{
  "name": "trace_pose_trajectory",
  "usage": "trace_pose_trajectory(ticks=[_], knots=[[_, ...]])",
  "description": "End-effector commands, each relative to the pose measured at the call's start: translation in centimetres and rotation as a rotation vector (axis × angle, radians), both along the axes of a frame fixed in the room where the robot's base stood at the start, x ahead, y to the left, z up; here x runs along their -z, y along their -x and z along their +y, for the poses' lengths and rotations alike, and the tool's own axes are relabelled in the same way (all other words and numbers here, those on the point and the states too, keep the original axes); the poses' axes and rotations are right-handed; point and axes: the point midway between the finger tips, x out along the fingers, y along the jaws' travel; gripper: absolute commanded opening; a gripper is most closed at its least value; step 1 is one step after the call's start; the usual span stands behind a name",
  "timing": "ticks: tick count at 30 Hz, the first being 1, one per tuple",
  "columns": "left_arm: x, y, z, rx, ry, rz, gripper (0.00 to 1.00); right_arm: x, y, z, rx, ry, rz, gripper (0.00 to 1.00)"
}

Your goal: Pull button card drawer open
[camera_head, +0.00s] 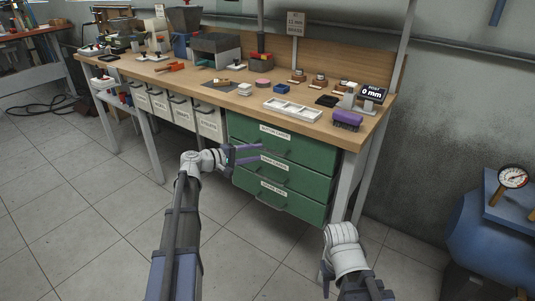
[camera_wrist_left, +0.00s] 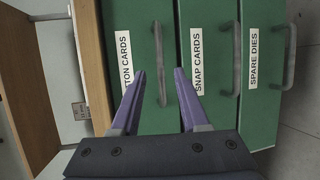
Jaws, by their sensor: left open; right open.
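The green top drawer (camera_head: 310,151) of the bench cabinet bears the button cards label, partly cut off by my finger in the left wrist view (camera_wrist_left: 145,25). It looks closed, level with the drawers below. Its grey bar handle (camera_wrist_left: 160,62) shows between the two purple fingers of my left gripper (camera_wrist_left: 160,73). The fingers are open, one on each side of the handle; I cannot tell whether the tips reach around it. In the head view my left gripper (camera_head: 262,152) points at the drawer front. My right gripper (camera_head: 327,284) is open and empty, low in front of the cabinet.
Below are the snap cards drawer (camera_wrist_left: 207,70) and the spare dies drawer (camera_wrist_left: 262,75), both with bar handles. A blue tank (camera_head: 480,235) stands at right.

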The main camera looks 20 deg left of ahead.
Motion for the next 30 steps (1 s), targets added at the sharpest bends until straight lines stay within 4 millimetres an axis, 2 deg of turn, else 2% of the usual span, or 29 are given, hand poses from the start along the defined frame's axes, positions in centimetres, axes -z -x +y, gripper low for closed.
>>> trace_pose_trajectory(ticks=[3, 10, 15, 23, 24, 30], knots=[[0.6, -1.6, -1.4, 0.003, -0.001, 0.000, 0.45, 0.6, 0.0, 0.0, 0.000, 0.001, 0.000, 0.50], [1.1, -3.7, -3.4, 0.002, -0.002, 0.000, 0.45, 1.1, 0.0, 0.0, -0.001, 0.002, -0.001, 0.50], [1.2, -4.3, -4.0, 0.002, -0.002, 0.000, 0.45, 1.2, 0.0, 0.0, -0.001, 0.002, -0.001, 0.50], [1.2, -4.4, -4.1, 0.001, -0.002, 0.001, 0.45, 1.2, 0.0, 0.0, -0.001, 0.002, -0.001, 0.50], [1.2, -4.4, -4.1, 0.001, -0.002, 0.001, 0.44, 1.2, 0.0, 0.0, -0.001, 0.002, -0.001, 0.50], [1.2, -4.4, -4.1, 0.001, -0.002, 0.001, 0.21, 1.2, 0.0, 0.0, -0.001, 0.002, -0.001, 0.50]])
